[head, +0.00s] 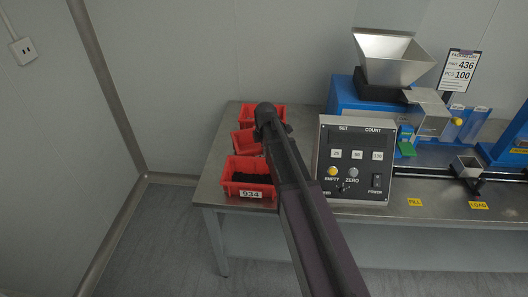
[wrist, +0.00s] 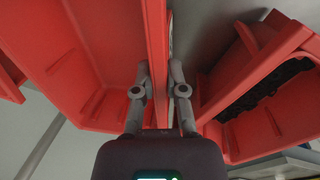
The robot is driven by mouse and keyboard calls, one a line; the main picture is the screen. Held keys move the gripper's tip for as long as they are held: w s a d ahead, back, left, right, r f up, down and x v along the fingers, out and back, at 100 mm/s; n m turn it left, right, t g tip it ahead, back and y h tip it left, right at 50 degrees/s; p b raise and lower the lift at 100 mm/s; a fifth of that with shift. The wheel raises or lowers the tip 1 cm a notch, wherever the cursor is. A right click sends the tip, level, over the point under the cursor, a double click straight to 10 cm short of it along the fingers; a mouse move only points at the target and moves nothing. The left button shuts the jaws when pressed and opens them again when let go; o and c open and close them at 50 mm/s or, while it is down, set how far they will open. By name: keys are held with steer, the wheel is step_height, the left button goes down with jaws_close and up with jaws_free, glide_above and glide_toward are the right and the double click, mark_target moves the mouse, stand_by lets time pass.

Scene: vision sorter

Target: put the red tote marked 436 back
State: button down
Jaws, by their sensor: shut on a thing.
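In the wrist view my gripper (wrist: 160,78) is shut on the upright wall of a red tote (wrist: 100,60), one finger on each side. The inside of this tote looks empty where it shows. A pale label edge shows by the right finger, but no number is readable. In the head view my arm hides the gripper. A tilted red tote (head: 246,142) shows beside the arm's end, partly covered by it, and another red tote (head: 274,110) stands behind. I cannot read 436 on any tote.
A red tote marked 934 (head: 237,189) with dark contents stands at the bench's (head: 213,187) front left. In the wrist view a tote with dark contents (wrist: 240,85) is close on the right. A control box (head: 354,135) and blue hopper machine (head: 345,95) stand right of my arm.

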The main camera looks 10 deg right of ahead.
steer(key=shift+f, duration=0.15)
steer(key=c, duration=0.7)
jaws_free()
steer(key=shift+r, duration=0.25)
steer(key=r+p, duration=0.4)
steer(key=s+r+p, duration=0.1)
steer(key=r+p, duration=0.2)
steer(key=p, duration=0.1)
steer(key=r+p, duration=0.4)
steer(key=shift+s+r, duration=0.35)
stand_by(0.4)
steer(key=shift+s+a+f+m+g, duration=0.1)
steer(key=shift+s+m+g, duration=0.15)
steer(key=shift+s+m, duration=3.1)
steer(key=shift+s+a+r+m+g, duration=0.15)
steer(key=shift+s+m+g, duration=0.15)
steer(key=shift+s+m, duration=3)
steer(key=shift+s+a+f+m+g, duration=0.15)
steer(key=shift+s+m+g, duration=0.1)
steer(key=shift+s+m, duration=3.1)
steer(key=shift+s+n, duration=0.55)
steer(key=shift+n, duration=0.05)
